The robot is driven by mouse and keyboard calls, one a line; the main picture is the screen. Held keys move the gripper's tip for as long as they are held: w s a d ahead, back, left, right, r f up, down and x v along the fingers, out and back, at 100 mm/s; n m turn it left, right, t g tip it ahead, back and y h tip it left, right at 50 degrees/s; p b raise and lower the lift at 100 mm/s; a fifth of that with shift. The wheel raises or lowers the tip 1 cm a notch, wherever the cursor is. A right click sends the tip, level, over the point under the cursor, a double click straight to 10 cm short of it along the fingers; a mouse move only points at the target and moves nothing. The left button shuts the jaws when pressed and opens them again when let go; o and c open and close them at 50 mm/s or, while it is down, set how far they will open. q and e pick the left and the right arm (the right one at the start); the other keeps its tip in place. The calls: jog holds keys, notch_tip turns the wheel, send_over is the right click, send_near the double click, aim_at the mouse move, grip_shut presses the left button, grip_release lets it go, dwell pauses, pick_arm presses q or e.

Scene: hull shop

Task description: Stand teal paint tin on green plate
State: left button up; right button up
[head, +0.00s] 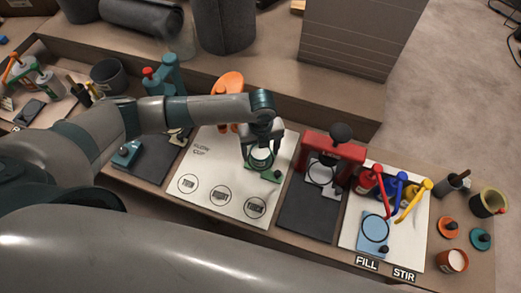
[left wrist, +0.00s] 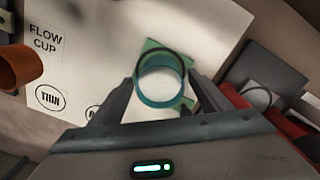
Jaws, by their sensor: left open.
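The teal paint tin (head: 262,158) is an open, round cup with a pale inside. It also shows in the left wrist view (left wrist: 160,99), between my fingers. It appears to stand upright on the green plate (head: 266,175), whose edges show around it, also in the left wrist view (left wrist: 152,45). The tin hides most of the plate, and its base is hard to see. My left gripper (head: 260,148) is open, with one finger on each side of the tin. My right gripper is not in view.
The white flow cup sheet (head: 222,165) lies under the plate, with printed circles at its front. A red press (head: 333,150) stands close to the right. An orange piece (head: 229,84) and a teal stand (head: 163,78) are behind and left. Paint bottles (head: 368,180) stand farther right.

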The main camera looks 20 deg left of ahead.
pick_arm(q)
jog(key=shift+w+r, duration=0.1)
jog(key=shift+r, duration=0.35)
notch_tip(320, 180, up, 11)
jog(key=b, duration=0.1)
jog(key=shift+r, duration=0.2)
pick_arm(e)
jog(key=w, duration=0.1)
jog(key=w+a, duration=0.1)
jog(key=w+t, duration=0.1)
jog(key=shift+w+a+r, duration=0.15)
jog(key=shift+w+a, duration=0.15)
pick_arm(q)
jog(key=shift+d, duration=0.1)
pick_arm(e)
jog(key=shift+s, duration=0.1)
